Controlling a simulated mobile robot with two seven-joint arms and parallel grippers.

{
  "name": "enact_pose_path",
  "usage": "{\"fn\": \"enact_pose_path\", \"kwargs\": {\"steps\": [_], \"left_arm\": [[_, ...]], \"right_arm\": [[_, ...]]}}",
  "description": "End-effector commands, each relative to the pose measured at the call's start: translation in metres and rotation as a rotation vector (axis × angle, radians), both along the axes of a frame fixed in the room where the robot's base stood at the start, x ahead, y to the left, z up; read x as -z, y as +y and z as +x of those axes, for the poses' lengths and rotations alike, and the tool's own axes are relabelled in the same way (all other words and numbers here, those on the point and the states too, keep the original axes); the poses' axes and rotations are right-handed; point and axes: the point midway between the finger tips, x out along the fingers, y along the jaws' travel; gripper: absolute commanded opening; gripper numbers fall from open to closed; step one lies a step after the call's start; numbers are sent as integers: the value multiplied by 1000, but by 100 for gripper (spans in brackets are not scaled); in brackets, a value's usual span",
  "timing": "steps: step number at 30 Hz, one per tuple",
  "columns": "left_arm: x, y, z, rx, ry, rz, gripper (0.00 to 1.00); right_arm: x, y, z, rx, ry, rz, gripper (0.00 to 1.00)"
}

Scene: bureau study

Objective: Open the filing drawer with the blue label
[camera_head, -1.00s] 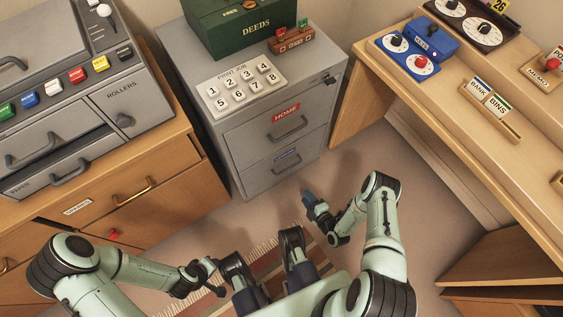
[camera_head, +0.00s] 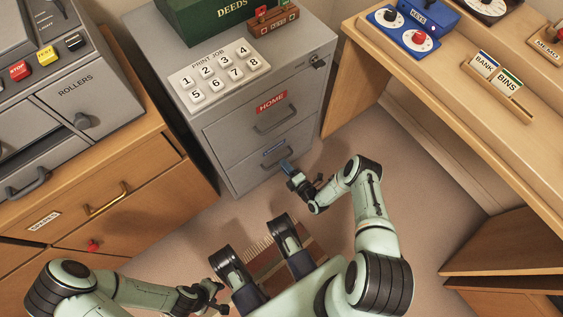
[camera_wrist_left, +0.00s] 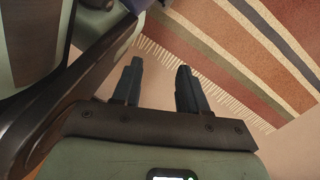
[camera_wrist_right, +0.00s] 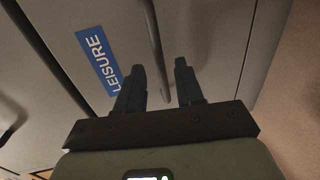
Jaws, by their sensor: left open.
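The grey filing cabinet (camera_head: 225,150) has a lower drawer with a blue label (camera_head: 275,147), which reads LEISURE in the right wrist view (camera_wrist_right: 99,62). The drawer looks shut. Its bar handle (camera_wrist_right: 154,50) runs down between the fingers in the right wrist view. My right gripper (camera_head: 287,167) is at the front of this drawer, near the handle. Its fingers (camera_wrist_right: 160,85) are apart, with nothing gripped; I cannot tell if they touch the bar. My left gripper (camera_head: 217,288) is open and empty, low over the floor by the rug (camera_wrist_left: 235,60).
The upper drawer has a red HOME label (camera_head: 271,102) and its own handle (camera_head: 276,118). A button panel (camera_head: 219,74) and a green deeds box (camera_head: 215,20) stand on the cabinet. Wooden desks flank it, the left one with a brass handle (camera_head: 108,199). Carpet lies in front.

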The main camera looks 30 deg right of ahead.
Motion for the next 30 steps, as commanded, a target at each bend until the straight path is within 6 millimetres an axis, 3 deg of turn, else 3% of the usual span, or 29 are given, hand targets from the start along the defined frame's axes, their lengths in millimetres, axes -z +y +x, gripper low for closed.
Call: {"fn": "enact_pose_path", "kwargs": {"steps": [6,16,17,20,30], "left_arm": [[9,2,-19,-6,63,-5,43],[9,2,-23,-7,75,-6,43],[9,2,-23,-7,74,-6,43],[9,2,-22,-7,74,-6,43],[7,2,-18,-5,59,-5,43]], "right_arm": [[5,2,23,-1,-1,0,37],[5,2,27,-1,1,1,37],[5,2,27,-1,1,1,34],[5,2,27,-1,1,1,1],[5,2,23,-1,1,0,0]]}}
